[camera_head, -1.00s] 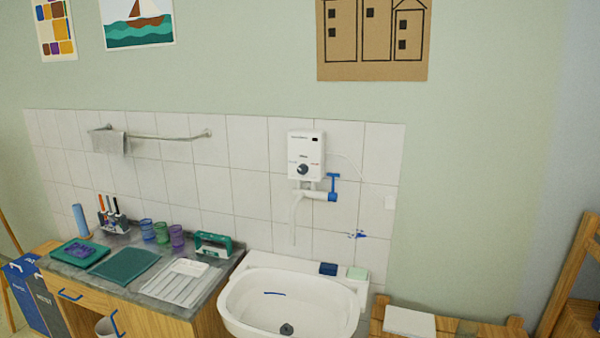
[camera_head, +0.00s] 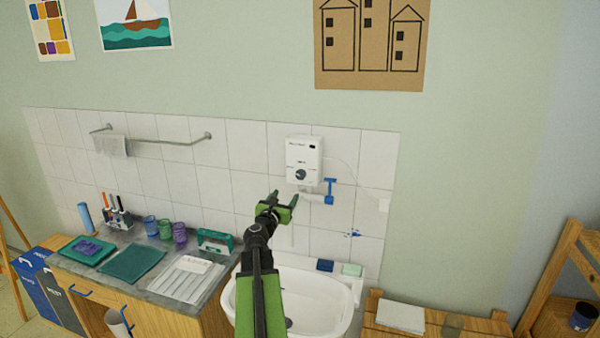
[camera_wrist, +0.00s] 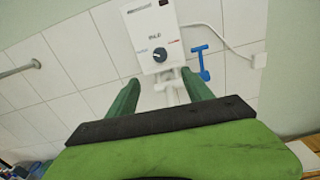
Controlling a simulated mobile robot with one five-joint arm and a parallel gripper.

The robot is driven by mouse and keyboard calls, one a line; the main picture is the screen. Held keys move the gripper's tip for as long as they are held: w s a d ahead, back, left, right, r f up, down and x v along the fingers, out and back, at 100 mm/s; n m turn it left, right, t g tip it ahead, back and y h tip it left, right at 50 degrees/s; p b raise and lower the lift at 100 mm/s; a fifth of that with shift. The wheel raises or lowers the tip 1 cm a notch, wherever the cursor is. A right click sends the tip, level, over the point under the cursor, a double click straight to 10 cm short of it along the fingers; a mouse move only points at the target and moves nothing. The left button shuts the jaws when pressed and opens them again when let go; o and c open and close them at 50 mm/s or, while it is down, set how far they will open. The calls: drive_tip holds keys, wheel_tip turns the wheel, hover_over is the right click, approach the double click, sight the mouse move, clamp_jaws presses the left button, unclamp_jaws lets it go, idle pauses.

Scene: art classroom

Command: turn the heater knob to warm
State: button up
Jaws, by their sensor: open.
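The white water heater (camera_head: 304,151) hangs on the tiled wall above the sink. Its dark round knob (camera_head: 300,174) is on the lower front, between small coloured marks; the pointer's setting is too small to read. The heater (camera_wrist: 160,22) and knob (camera_wrist: 160,54) also show in the wrist view, ahead of my fingers. My green gripper (camera_head: 284,197) is open and empty, raised in front of the wall, below and a little left of the knob in the head view. In the wrist view my two fingers (camera_wrist: 161,93) are spread apart, below the knob and not touching it.
The white sink (camera_head: 335,318) is below. A towel rail (camera_head: 165,141) is on the wall.

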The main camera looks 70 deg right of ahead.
sight(300, 176)
drive_tip(key=d, duration=1.1)
drive_tip(key=w+d, duration=0.1)
drive_tip(key=d, duration=0.5)
drive_tip(key=shift+d, duration=0.25)
drive_tip(key=shift+c, duration=0.2)
clamp_jaws()
